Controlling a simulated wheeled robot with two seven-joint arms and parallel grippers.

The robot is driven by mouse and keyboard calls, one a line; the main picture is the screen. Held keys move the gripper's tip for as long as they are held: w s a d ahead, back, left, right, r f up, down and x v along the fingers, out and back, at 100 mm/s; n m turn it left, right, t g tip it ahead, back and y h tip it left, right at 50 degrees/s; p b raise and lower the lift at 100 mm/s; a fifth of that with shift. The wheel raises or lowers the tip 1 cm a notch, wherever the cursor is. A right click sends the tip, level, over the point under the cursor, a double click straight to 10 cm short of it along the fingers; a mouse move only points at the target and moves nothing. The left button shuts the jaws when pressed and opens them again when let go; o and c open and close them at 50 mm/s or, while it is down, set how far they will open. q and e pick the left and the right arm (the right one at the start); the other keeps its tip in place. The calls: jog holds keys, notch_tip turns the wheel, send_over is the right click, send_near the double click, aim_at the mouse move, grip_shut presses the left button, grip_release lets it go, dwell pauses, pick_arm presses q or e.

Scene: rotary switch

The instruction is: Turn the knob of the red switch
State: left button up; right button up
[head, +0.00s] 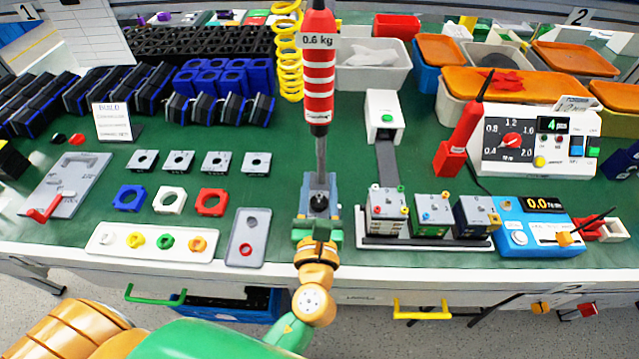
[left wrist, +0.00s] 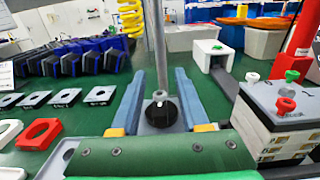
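Three small switch boxes stand in a rack right of centre in the head view. The middle box (head: 432,208) has green parts and the right one (head: 474,212) yellow-orange parts. My left gripper (head: 318,208) is left of the rack, fingers apart on both sides of a grey block with a round black top (left wrist: 162,112). I cannot tell whether the fingers touch it. My right gripper is out of view.
A red-striped electric screwdriver (head: 318,75) hangs upright, its shaft just beyond my left gripper. A meter with a red dial knob (head: 511,141) stands at the right. A grey plate (head: 248,238) lies left of the gripper. Bins line the back.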

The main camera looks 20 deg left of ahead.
aim_at(318, 209)
pick_arm(q)
jog(key=shift+s+d+f, duration=0.1)
jog(key=shift+s+d, duration=0.05)
jog(key=shift+s, duration=0.2)
jog(key=b+v, duration=0.1)
jog(key=v, duration=0.5)
jog(key=shift+s+b, duration=0.1)
jog(key=shift+b, duration=0.25)
jog(key=shift+s, duration=0.1)
dwell(1.5)
